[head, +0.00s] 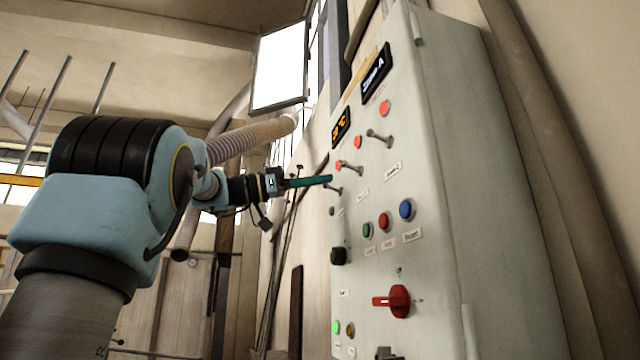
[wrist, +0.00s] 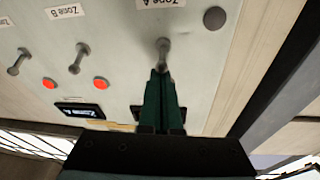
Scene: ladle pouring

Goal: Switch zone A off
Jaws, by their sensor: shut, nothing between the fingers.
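The zone A lever (wrist: 163,48) is a small grey toggle beside the "Zone A" label (wrist: 160,3) in the wrist view. In the head view it is the leftmost lever (head: 335,190) of the row on the cabinet. My gripper (head: 328,180) has slim green fingers, shut and empty, pointing at the cabinet face. In the wrist view its fingertips (wrist: 160,73) overlap the lower end of the zone A lever; I cannot tell whether they touch it. The fingers hide the panel behind them in that view. A red lamp (head: 339,168) shows just above the fingers in the head view.
The zone B lever (wrist: 79,58) and another lever (wrist: 18,62) stand alongside, with red lamps. Below the levers are push buttons (head: 405,209), a black knob (head: 339,256) and a red rotary switch (head: 399,301). Dark displays (head: 376,72) sit above. Open room lies left of the cabinet.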

